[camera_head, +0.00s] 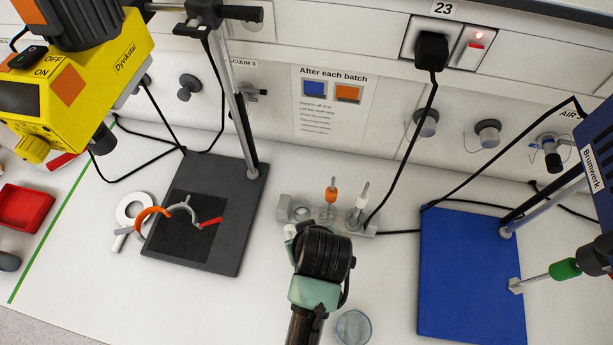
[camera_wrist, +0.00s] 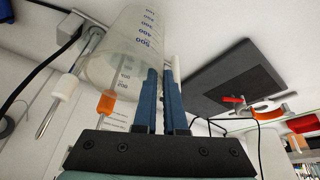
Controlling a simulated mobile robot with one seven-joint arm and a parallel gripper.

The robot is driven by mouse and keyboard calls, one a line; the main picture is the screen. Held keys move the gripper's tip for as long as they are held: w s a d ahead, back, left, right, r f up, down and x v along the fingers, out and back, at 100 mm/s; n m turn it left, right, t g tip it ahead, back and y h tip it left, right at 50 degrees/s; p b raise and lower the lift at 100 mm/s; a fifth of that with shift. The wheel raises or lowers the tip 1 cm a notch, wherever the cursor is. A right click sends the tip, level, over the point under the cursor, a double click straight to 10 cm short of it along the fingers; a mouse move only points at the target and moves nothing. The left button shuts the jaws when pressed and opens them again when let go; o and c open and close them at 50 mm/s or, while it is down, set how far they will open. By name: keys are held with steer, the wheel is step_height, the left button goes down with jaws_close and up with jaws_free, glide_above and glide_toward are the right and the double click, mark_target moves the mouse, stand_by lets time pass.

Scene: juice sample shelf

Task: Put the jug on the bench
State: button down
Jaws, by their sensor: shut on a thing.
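The jug (camera_wrist: 125,50) is a clear, pale vessel with blue graduation marks, close up in the wrist view. My gripper (camera_wrist: 162,75) has its blue fingers shut on a pale upright part at the jug's side; I cannot tell whether this is handle or wall. In the head view my wrist (camera_head: 322,255) is over the front middle of the bench (camera_head: 250,310) and hides the fingertips and most or all of the jug. I cannot tell whether the jug touches the bench.
A grey rack (camera_head: 300,208) with an orange-handled and a white-handled tool stands behind my wrist. A clear round vessel (camera_head: 353,327) stands close on the right. A black stand base (camera_head: 225,255) is left, a blue base (camera_head: 465,290) right. Bench front left of my arm is clear.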

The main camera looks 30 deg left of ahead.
steer(key=shift+f, duration=1.75)
steer(key=c, duration=1)
jaws_free()
steer(key=v, duration=1.2)
steer(key=shift+b, duration=0.3)
